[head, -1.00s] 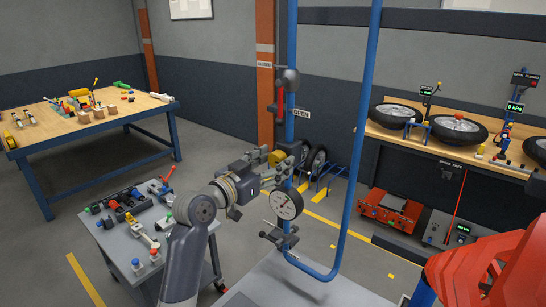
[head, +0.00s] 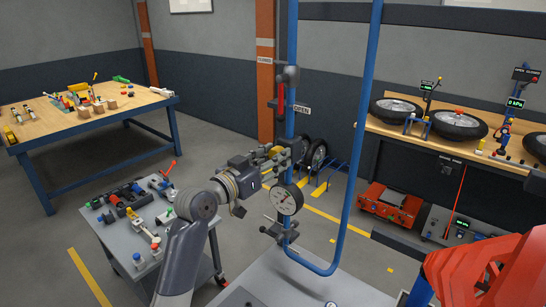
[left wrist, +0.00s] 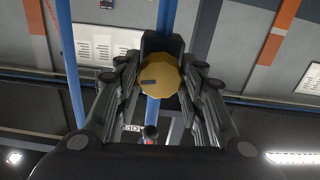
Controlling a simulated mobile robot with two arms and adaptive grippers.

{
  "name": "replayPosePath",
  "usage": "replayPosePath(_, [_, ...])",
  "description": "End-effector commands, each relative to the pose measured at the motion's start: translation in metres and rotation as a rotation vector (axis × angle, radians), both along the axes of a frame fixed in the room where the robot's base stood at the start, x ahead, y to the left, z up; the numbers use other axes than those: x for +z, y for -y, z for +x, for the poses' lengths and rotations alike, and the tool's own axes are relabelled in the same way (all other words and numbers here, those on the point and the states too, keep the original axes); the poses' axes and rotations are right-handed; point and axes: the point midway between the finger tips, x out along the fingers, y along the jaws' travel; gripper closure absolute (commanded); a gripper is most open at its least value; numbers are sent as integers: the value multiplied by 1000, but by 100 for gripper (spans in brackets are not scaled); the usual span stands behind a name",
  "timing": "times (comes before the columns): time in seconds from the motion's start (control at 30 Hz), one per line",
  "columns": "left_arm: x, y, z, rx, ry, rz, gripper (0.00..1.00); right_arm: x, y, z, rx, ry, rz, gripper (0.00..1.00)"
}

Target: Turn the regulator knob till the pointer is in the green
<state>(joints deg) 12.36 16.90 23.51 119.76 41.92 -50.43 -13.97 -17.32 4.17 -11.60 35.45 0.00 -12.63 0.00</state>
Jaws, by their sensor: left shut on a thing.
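The regulator knob is yellow and many-sided with a dark mark, and shows between the finger pads in the left wrist view (left wrist: 160,76). My left gripper (head: 277,160) is shut on it at the blue pipe, one finger on each side; the knob is mostly covered by the fingers in the head view. The round pressure gauge (head: 286,198) with a white dial sits just below the gripper. Its dark pointer is too small to read against any green band. My right gripper is not in view.
The blue pipe (head: 360,130) bends in a U around the gauge. A red lever (head: 281,95) stands upright on the pipe above the gripper. A grey tool cart (head: 185,245) is at left below my arm. A red-orange object (head: 490,270) fills the lower right.

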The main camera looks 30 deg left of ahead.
Motion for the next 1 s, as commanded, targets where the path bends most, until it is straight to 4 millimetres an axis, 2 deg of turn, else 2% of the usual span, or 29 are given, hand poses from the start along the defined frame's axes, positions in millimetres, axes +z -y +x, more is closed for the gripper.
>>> replayPosePath(0.27, [0, 0, 0, 1, 1, -4, 87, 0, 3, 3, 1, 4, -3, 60])
replayPosePath(0.3, [0, 0, 0, 1, 1, -4, 55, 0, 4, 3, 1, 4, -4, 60])
replayPosePath(0.37, [0, 0, 0, 1, 1, -4, 43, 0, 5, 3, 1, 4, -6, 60])
replayPosePath(0.77, [0, -1, -4, 1, 1, -3, 43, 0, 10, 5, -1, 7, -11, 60])
replayPosePath(0.87, [-1, -2, -14, 2, -1, -1, 43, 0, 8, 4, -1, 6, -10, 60])
replayPosePath(1.0, [-1, -4, -41, 2, -2, 0, 43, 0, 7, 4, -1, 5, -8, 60])
